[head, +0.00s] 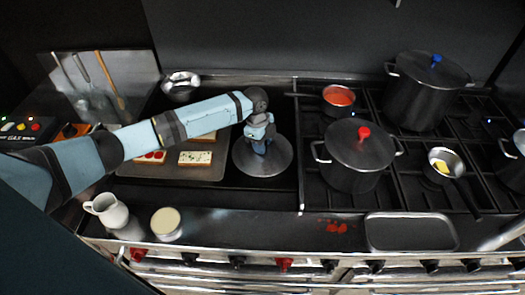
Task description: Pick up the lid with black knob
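A round grey metal lid (280,163) lies flat on the dark cooktop left of the burner grates, in the middle of the head view. Its knob is hidden behind my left gripper, so I cannot see the knob's colour. My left arm reaches in from the left, and my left gripper (260,147) points down over the lid's centre. The fingers are small and partly covered by the wrist; I cannot tell whether they are open or shut, or touch the knob. My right gripper is not in view.
A tray (190,173) with topped bread slices lies left of the lid, partly under my arm. A pot with a red knob (358,155) stands right of it. A small pan of red sauce (338,99), a tall blue-knobbed pot (425,90) and a white jug (107,210) stand around.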

